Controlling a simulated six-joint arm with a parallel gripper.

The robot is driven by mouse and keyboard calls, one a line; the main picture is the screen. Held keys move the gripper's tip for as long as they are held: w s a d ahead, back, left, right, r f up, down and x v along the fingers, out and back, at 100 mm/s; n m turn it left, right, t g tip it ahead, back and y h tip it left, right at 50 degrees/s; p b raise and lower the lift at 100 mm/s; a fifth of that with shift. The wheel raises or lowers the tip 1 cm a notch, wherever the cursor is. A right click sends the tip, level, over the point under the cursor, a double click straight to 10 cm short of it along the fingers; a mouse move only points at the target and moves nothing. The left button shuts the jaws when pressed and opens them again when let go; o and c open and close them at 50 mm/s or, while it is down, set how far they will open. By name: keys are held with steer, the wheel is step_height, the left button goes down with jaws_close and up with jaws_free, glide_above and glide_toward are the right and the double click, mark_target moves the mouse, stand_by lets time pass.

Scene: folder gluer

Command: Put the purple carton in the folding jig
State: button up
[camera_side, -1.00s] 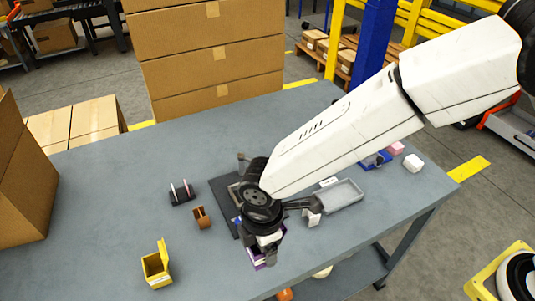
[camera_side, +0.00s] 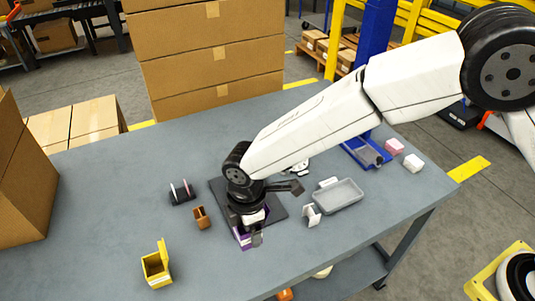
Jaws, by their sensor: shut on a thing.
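The purple carton (camera_side: 241,238) is under my gripper (camera_side: 251,229), near the front of the table. My gripper is shut on it, and the jaws and wrist hide much of it. A dark flat plate (camera_side: 219,190), which looks like the base of the folding jig, lies just behind the carton. My wrist and forearm cover most of that plate, so the jig's upper parts are hidden. The carton overlaps the plate's front edge in the picture. I cannot tell whether it touches the plate or is held above it.
A brown carton (camera_side: 202,218), a dark roll holder (camera_side: 182,193) and an open yellow carton (camera_side: 156,268) stand left. A white folded piece (camera_side: 312,215), a grey tray (camera_side: 352,189) and a blue holder (camera_side: 378,151) are right. Pink (camera_side: 394,147) and white (camera_side: 414,163) boxes sit farther right.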

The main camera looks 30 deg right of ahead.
steer(key=w, duration=0.3)
steer(key=w+d+f, duration=0.1)
steer(key=w, duration=0.3)
steer(key=w+f, duration=0.1)
steer(key=w, duration=0.2)
steer(key=shift+w+d+f, duration=0.25)
steer(key=shift+w+d, duration=0.15)
steer(key=w+d+f, duration=0.2)
steer(key=w+d, duration=0.2)
steer(key=w, duration=0.4)
steer(key=shift+d+f, duration=0.25)
steer(key=shift+d, duration=0.1)
steer(key=shift+f, duration=0.15)
steer(key=shift+f, duration=2.8)
steer(key=shift+f, duration=0.1)
steer(key=o, duration=1)
steer(key=shift+s+f, duration=0.1)
